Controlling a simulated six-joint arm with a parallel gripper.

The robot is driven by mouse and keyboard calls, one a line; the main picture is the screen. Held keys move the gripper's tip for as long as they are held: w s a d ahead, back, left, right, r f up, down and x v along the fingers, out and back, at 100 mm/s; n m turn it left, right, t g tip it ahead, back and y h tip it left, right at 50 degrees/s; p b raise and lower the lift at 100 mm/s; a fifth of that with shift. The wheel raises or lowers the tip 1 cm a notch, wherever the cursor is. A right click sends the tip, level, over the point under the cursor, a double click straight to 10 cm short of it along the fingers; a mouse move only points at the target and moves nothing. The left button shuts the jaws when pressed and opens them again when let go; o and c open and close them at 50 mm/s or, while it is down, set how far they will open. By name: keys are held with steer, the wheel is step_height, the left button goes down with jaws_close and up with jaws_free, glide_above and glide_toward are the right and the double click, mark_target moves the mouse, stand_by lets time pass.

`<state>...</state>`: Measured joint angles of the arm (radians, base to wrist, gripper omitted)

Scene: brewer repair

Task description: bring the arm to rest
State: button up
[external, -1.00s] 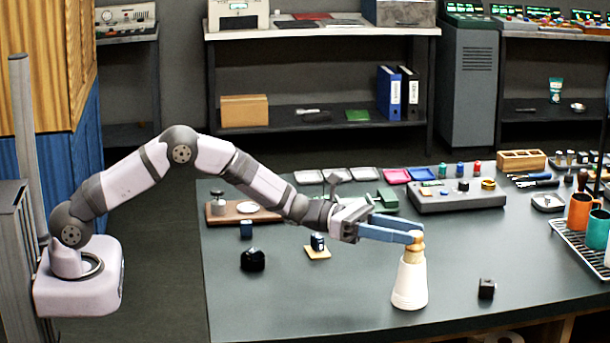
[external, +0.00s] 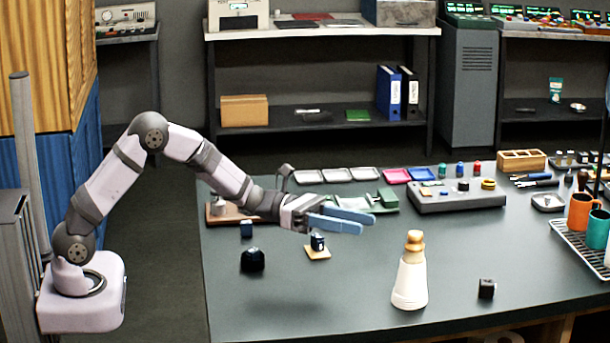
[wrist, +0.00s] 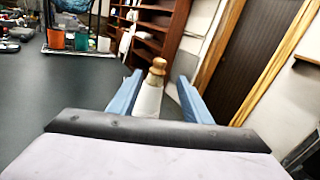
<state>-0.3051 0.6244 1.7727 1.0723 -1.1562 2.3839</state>
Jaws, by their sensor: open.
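My gripper (external: 348,220) is open and empty, with blue fingers, held above the left half of the dark table (external: 350,290). Its fingers point right. The white conical brewer with a tan wooden top (external: 410,275) stands upright near the table's front, to the right of my gripper and apart from it. In the wrist view the brewer (wrist: 150,92) shows beyond the gap between my two fingers (wrist: 160,95).
A small dark block on a tan square (external: 317,252) sits below my gripper. A black object (external: 252,261) and a dark cube (external: 486,289) lie on the table. A grey control box (external: 455,198) and coloured trays stand at the back. A cup rack (external: 570,240) is at the right.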

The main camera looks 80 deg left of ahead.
steer(key=s+f+m+g+y+p, duration=0.1)
steer(key=s+f+m+g+y, duration=0.2)
steer(key=s+m, duration=0.7)
steer(key=s+a+f+m+g+y+p, duration=0.1)
steer(key=s+f+m+g+y, duration=0.3)
steer(key=s+m, duration=0.6)
steer(key=s+a+f+m+g+y+p, duration=0.1)
steer(key=s+f+m+g+y, duration=0.2)
steer(key=s+m, duration=0.7)
steer(key=shift+f+m+g+y+p, duration=0.1)
steer(key=shift+m+g+y+p, duration=0.15)
steer(key=shift+m, duration=1.2)
steer(key=shift+f+m+g+y+p, duration=0.15)
steer(key=shift+m+y, duration=0.2)
steer(key=shift+m, duration=1.1)
steer(key=s+f+n+g, duration=0.3)
steer(key=s+f+n, duration=0.1)
steer(key=s, duration=0.5)
steer(key=shift+s+d+f+n+g+h+b, duration=0.15)
steer(key=shift+s+n+g+h+b, duration=0.2)
steer(key=shift+n, duration=0.45)
